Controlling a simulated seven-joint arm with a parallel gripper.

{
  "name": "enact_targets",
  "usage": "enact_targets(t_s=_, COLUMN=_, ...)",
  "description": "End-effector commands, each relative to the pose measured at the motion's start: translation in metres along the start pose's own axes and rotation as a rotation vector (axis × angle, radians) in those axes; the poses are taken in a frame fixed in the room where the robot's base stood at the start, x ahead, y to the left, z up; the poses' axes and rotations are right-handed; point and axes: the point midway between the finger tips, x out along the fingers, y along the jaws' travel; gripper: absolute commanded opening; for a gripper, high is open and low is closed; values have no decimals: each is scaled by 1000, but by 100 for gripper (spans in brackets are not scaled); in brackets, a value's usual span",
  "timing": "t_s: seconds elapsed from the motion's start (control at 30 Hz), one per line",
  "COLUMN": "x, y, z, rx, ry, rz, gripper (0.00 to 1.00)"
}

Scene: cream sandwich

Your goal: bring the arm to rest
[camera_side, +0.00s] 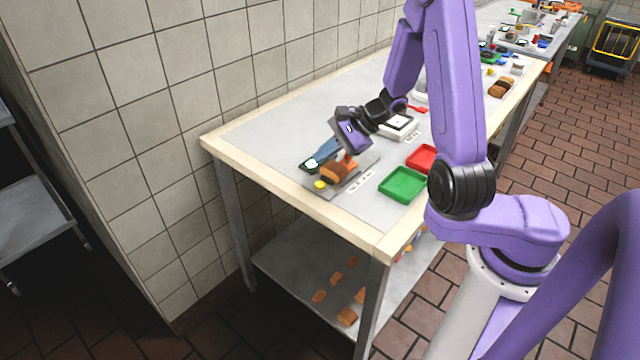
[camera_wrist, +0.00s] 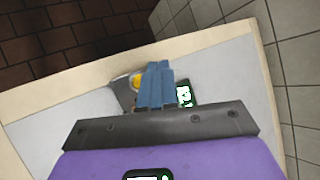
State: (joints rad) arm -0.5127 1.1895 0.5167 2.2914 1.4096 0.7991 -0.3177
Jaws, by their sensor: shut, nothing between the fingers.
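My gripper (camera_side: 322,154) is at the left end of the table, low over the work area, with its blue fingers shut and empty. In the wrist view the blue fingers (camera_wrist: 155,86) lie side by side, pointing toward the table edge. An orange-brown sandwich-like piece (camera_side: 339,170) sits on a grey board (camera_side: 350,184) right beside the fingers in the side view. I cannot tell whether the fingers touch it. The wrist view hides most of that piece behind the gripper.
A small dark item with a green-white face (camera_side: 309,164) lies by the fingertips, and a yellow piece (camera_side: 320,185) is near it. A green tray (camera_side: 403,185), a red tray (camera_side: 422,157) and a white box (camera_side: 399,126) stand to the right. A tiled wall (camera_side: 150,150) runs behind the table (camera_side: 260,135).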

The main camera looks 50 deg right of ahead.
Motion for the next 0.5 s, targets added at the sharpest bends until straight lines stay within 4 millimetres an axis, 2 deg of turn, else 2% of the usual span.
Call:
enact_targets(t_s=0.37, x=0, y=0, z=0, rx=-2, ry=0, rz=1, gripper=0)
enact_targets(t_s=0.5, x=3, y=-2, z=8, rx=-39, ry=-18, rz=23, gripper=0)
